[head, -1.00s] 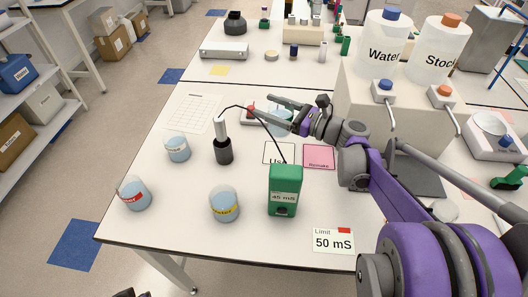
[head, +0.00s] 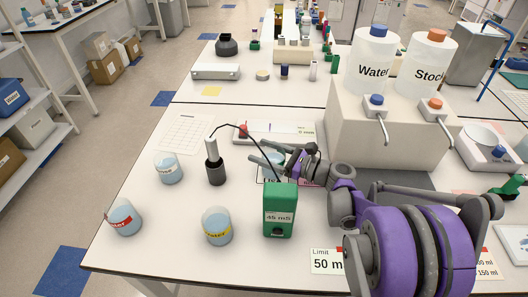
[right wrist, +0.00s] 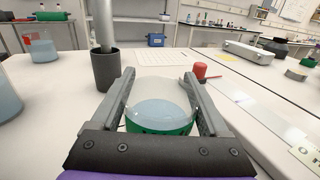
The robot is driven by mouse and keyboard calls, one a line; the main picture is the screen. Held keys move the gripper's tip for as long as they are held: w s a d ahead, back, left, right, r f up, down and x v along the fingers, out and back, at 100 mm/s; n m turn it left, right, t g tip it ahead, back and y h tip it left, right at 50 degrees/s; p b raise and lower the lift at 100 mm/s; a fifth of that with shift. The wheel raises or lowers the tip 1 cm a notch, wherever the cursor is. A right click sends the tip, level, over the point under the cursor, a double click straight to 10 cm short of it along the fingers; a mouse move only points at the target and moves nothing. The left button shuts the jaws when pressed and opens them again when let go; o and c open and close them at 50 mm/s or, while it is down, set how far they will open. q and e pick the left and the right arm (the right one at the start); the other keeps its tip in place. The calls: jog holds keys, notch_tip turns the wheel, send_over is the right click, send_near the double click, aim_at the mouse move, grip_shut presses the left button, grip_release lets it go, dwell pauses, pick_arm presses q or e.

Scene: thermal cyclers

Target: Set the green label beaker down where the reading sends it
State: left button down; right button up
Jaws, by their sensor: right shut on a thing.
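My right gripper (head: 266,158) is shut on the green label beaker (head: 273,159), which holds pale blue liquid. In the right wrist view the beaker (right wrist: 160,112) sits between the two fingers, its green label low on the glass. In the head view it is over or at the white "Use" card (head: 267,180), which is mostly hidden behind the meter. I cannot tell whether the beaker touches the table. The pink "Remake" card (head: 306,182) is partly covered by my arm. The green meter (head: 280,212) reads 45 mS; the limit card (head: 325,262) shows 50 mS, partly covered. My left gripper is out of view.
A probe stands in a dark holder (head: 215,172), its cable running to the meter. A white label beaker (head: 168,168), a red label beaker (head: 124,218) and a yellow label beaker (head: 217,226) stand at left. The Water and Stock dispenser (head: 385,140) is at right.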

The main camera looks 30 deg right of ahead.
aim_at(284, 159)
jog(key=shift+f, duration=0.2)
jog(key=o, duration=1.4)
jog(key=shift+o, duration=0.2)
jog(key=shift+r, duration=0.15)
jog(key=shift+s+d+r, duration=0.1)
jog(key=shift+s, duration=0.05)
jog(key=v, duration=1.1)
jog(key=shift+s+d+b, duration=0.15)
jog(key=shift+s+b, duration=0.15)
jog(key=shift+b, duration=0.05)
